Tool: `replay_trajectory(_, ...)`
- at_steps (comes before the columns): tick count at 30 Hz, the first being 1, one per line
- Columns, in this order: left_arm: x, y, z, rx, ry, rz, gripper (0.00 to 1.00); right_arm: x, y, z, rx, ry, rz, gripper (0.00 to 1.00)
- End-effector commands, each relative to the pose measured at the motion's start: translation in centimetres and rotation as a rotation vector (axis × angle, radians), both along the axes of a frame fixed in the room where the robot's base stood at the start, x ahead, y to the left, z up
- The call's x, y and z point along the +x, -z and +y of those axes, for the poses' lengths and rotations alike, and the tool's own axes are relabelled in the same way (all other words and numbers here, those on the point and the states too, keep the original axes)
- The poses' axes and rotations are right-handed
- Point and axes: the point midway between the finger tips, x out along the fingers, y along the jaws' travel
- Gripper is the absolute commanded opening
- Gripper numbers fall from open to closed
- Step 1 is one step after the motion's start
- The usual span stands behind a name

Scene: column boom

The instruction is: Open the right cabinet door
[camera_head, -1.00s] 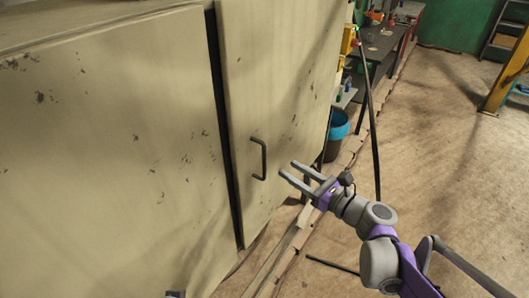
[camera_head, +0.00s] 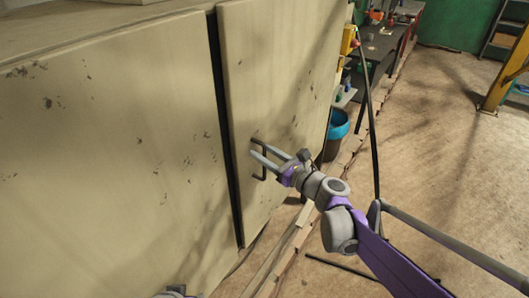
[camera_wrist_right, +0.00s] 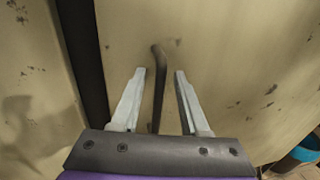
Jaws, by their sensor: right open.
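The right cabinet door (camera_head: 275,70) is a beige, scuffed metal panel with a dark gap along its left edge. Its black bar handle (camera_head: 256,174) stands upright near that edge. The handle also shows in the right wrist view (camera_wrist_right: 158,75), between the two fingers. My right gripper (camera_head: 258,156) is open at the handle, with one finger on each side of it; it also shows in the right wrist view (camera_wrist_right: 158,78). I cannot tell whether a finger touches the handle. A small part of my left gripper (camera_head: 175,292) shows at the bottom edge of the head view.
The left cabinet door (camera_head: 110,150) fills the left side. A blue bin (camera_head: 338,124) stands beyond the cabinet's right edge, near a workbench (camera_head: 378,45) with tools. A thin dark pole (camera_head: 371,120) rises behind my right arm. The floor at the right is mostly clear.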

Motion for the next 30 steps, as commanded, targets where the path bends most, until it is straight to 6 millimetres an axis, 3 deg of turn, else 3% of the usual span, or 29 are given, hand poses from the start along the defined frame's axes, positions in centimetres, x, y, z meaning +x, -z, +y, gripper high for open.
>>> replay_trajectory(2, 0.00, 0.01, 0.00, 0.000, 0.000, 0.000, 0.50, -0.01, 0.01, -0.01, 0.000, 0.000, 0.000, 0.45)
replay_trajectory(10, 0.00, 0.01, 0.00, 0.000, 0.000, 0.000, 0.50, -0.03, 0.00, -0.03, 0.000, 0.000, 0.000, 0.00)
replay_trajectory(30, 0.00, 0.01, 0.00, 0.000, 0.000, 0.000, 0.50, -0.04, 0.00, -0.04, 0.000, 0.000, 0.000, 0.00)
